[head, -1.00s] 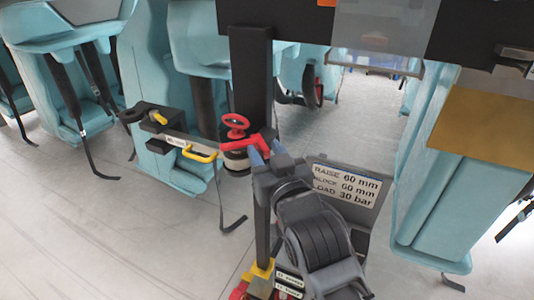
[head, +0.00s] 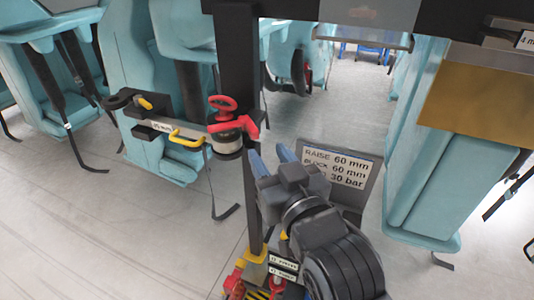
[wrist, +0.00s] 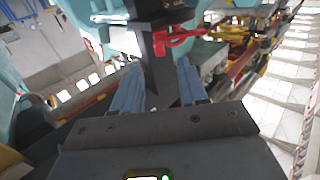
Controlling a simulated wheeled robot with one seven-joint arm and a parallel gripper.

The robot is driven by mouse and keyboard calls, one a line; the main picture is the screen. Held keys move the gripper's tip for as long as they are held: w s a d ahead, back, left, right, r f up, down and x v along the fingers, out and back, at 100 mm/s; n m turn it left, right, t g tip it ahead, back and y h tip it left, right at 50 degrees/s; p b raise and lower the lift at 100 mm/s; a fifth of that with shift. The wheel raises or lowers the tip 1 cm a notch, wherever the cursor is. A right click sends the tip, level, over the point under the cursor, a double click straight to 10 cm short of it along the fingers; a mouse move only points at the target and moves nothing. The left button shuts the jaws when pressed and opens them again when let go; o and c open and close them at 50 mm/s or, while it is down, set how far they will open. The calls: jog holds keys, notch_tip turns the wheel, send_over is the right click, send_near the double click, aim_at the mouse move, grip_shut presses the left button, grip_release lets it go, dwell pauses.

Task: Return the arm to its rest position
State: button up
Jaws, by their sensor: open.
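My gripper (head: 270,160) is in the lower middle of the head view, at the end of my dark grey arm. Its two blue fingers are apart with nothing between them. The fingers also show in the wrist view (wrist: 158,85), pointing toward a dark post. A red handle (head: 250,125) on a round fitting sits just beyond and left of the fingertips in the head view. It also shows in the wrist view (wrist: 180,38), ahead of the fingers. A gap to the fingers shows in the head view.
A sign (head: 340,170) reading "RAISE 60 mm" stands right of my gripper. A black column (head: 237,60) rises behind the red handle. A bar with a yellow handle (head: 187,138) extends left. Teal seats (head: 430,190) stand on both sides. Grey floor (head: 100,220) is open at lower left.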

dwell(0.3)
jog(key=s+d+f+m+h, duration=0.1)
jog(key=s+d+f+h, duration=0.1)
jog(key=s+d+f, duration=0.55)
jog(key=s+d+f+m+h, duration=0.1)
jog(key=s+d+f, duration=0.3)
jog(key=s, duration=0.6)
jog(key=s+d+r+m+g+h, duration=0.1)
jog(key=s+d, duration=0.3)
jog(key=s, duration=0.7)
jog(key=s+d+r+m+g+h, duration=0.1)
jog(key=s+d, duration=0.3)
jog(key=s, duration=0.7)
jog(key=shift+r+h, duration=0.3)
jog(key=shift+h, duration=0.3)
